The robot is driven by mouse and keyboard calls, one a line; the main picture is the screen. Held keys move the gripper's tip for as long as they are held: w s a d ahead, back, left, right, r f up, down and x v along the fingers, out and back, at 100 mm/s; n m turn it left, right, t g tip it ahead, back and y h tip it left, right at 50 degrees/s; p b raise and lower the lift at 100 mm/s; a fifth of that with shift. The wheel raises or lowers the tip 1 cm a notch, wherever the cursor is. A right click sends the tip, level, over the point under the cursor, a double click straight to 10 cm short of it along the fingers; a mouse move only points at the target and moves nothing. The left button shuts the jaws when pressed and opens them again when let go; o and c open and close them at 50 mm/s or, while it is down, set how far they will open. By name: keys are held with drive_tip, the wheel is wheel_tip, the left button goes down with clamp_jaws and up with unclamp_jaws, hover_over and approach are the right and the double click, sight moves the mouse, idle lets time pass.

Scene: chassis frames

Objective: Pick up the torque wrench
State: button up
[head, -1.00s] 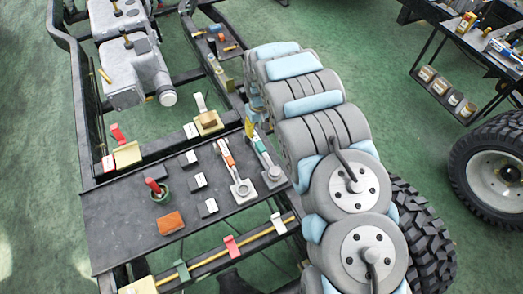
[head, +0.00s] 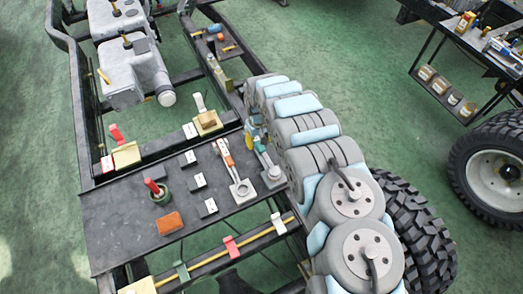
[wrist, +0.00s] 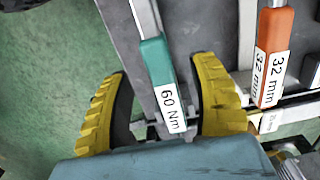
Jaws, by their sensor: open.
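The torque wrench has a teal handle labelled 60 Nm (wrist: 157,62) and lies on a dark plate. In the head view its shaft and round grey head (head: 271,172) show at the plate's right side, and part of the handle is hidden by my arm and gripper. My gripper (wrist: 160,85) is open, with one yellow ribbed finger on each side of the handle's end in the wrist view. I cannot tell how deep the fingers reach around it.
An orange-handled 32 mm wrench (wrist: 274,58) lies close beside my right finger; it also shows in the head view (head: 228,155). Tyres stand at the right.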

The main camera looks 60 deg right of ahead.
sight(259, 145)
drive_tip(key=shift+f, duration=0.15)
drive_tip(key=shift+w+d+f+b, duration=0.1)
drive_tip(key=shift+f+b, duration=0.05)
drive_tip(key=shift+f, duration=0.6)
drive_tip(key=shift+w+d+f+b, duration=0.1)
drive_tip(key=shift+f+b, duration=0.05)
drive_tip(key=shift+f, duration=0.55)
drive_tip(key=shift+f+b, duration=0.35)
drive_tip(key=shift+f, duration=0.6)
drive_tip(key=shift+c, duration=0.3)
clamp_jaws()
